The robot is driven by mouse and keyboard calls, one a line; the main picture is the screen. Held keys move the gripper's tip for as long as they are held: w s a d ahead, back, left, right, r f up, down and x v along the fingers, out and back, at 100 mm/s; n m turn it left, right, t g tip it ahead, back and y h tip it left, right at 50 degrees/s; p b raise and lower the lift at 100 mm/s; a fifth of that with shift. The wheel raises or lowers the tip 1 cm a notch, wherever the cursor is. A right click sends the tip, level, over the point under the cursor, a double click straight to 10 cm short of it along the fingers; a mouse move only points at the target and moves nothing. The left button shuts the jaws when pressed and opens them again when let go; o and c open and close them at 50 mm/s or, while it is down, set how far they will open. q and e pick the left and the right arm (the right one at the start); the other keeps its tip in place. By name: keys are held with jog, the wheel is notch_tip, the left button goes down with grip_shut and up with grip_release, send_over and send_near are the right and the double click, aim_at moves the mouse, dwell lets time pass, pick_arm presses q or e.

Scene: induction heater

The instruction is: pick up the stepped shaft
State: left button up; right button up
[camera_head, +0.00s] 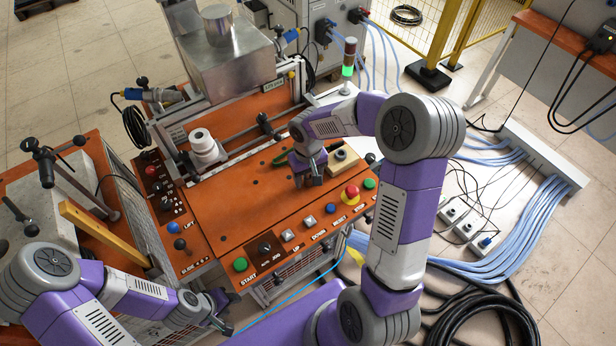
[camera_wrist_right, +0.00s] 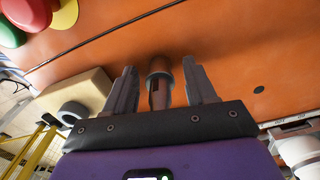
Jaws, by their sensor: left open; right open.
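The stepped shaft (camera_wrist_right: 160,84), a grey and copper-brown cylinder with a wider collar, shows in the right wrist view between the two fingers of my right gripper (camera_wrist_right: 160,68). A gap shows on each side of it, so the fingers stand around it without gripping. In the head view my right gripper (camera_head: 309,178) is open low over the orange table top, and I cannot make out the shaft there. My left gripper (camera_head: 222,312) is open and empty in front of the control panel, away from the shaft.
A tan block with a dark ring (camera_head: 342,160) stands close to the right of my right gripper. A white stepped part (camera_head: 203,146) stands further left. Panel buttons, including a red emergency stop (camera_head: 351,192), line the front edge. The orange table middle (camera_head: 237,205) is clear.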

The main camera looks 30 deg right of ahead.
grip_shut()
jog(key=shift+r, duration=0.15)
